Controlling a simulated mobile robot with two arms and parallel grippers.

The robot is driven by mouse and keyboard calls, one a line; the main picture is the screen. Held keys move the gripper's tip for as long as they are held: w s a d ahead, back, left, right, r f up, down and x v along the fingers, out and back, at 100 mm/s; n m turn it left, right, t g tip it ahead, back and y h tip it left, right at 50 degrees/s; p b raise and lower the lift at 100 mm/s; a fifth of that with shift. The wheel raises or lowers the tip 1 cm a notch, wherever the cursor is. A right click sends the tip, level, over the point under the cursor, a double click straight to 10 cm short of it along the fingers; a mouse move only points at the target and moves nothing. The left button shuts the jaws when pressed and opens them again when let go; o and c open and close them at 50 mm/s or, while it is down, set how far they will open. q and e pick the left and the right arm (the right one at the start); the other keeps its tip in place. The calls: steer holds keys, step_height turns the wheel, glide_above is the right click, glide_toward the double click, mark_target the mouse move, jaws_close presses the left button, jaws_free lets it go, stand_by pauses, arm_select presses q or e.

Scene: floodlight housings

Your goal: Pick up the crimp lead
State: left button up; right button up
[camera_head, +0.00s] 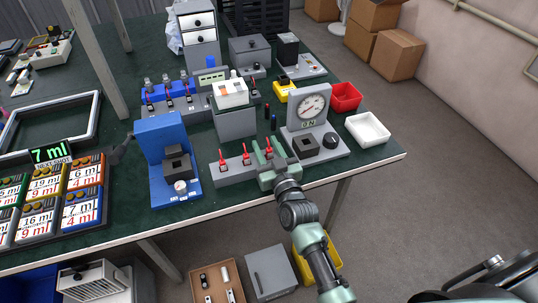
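Three slim red pieces, which look like the crimp leads, stand upright in a low grey rack (236,171) near the table's front edge. One is the left red lead (222,158), one the middle red lead (246,156), and one the right red lead (268,148). My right gripper (267,147) reaches in from the front, its pale green fingers apart on either side of the right red lead. I see no clear contact between fingers and lead. The gripper body hides the rack's right end. My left gripper is not in view.
A grey dial gauge station (317,135) stands close right of my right gripper. A blue stand (160,140) is left of the rack. A red bin (346,97) and white bin (367,130) sit right.

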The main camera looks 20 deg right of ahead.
steer(key=shift+w, duration=0.35)
jaws_close()
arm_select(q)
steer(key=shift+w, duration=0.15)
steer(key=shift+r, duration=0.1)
arm_select(e)
steer(key=shift+r, duration=0.1)
